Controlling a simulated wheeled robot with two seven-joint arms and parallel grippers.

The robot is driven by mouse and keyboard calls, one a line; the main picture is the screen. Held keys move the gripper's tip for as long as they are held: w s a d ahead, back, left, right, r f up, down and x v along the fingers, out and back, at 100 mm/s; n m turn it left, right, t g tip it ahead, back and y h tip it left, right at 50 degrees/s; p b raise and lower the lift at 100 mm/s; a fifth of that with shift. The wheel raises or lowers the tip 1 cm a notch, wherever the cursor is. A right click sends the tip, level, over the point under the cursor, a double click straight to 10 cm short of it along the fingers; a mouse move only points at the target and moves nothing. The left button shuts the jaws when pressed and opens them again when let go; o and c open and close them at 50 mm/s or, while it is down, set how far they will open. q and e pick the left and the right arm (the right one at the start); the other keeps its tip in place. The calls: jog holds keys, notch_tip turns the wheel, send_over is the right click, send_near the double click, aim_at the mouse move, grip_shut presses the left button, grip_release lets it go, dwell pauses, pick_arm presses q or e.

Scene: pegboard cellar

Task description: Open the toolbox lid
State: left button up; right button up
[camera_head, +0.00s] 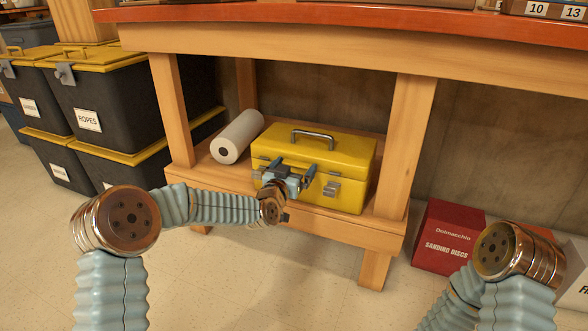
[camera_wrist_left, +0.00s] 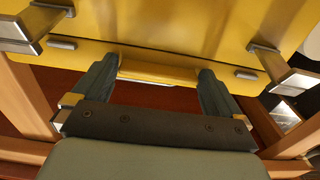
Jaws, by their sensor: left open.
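The yellow toolbox (camera_head: 345,152) sits on the low shelf with its lid down and a grey metal handle (camera_head: 312,137) on top. Metal latches show on its front, one at the right (camera_head: 331,188) and one partly seen at the left. My left gripper (camera_head: 291,168) is open at the toolbox's front, between the latches. In the left wrist view its fingers (camera_wrist_left: 155,75) stand on either side of a yellow lip (camera_wrist_left: 157,68) that juts from the front. I cannot tell whether they touch it. My right gripper is out of view; only part of my right arm shows.
The wooden bench top (camera_head: 350,30) hangs over the toolbox, with a bench leg (camera_head: 405,145) close at its right. A white roll (camera_head: 238,136) lies at its left. Black bins (camera_head: 110,95) stand left, a red sanding-disc box (camera_head: 445,238) right. The floor in front is clear.

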pick_arm(q)
jog(key=c, duration=1.1)
jog(key=r+g+p, duration=0.1)
jog(key=r+p, duration=0.2)
jog(key=p, duration=0.2)
jog(key=w+r+g+y+p, duration=0.1)
jog(key=r+p, duration=0.2)
jog(key=p, duration=0.2)
jog(key=w+d+r+g+p, duration=0.1)
jog(key=r+g+p, duration=0.1)
jog(key=p, duration=0.3)
jog(key=shift+r, duration=0.7)
jog(key=shift+c, duration=0.2)
jog(key=w+r+p, duration=0.2)
jog(key=shift+w+d+r, duration=0.1)
jog(key=shift+d+r, duration=0.1)
jog(key=shift+r, duration=0.15)
jog(key=shift+w+d+r+p, duration=0.15)
jog(key=shift+w+r+p, duration=0.3)
jog(key=shift+r, duration=0.05)
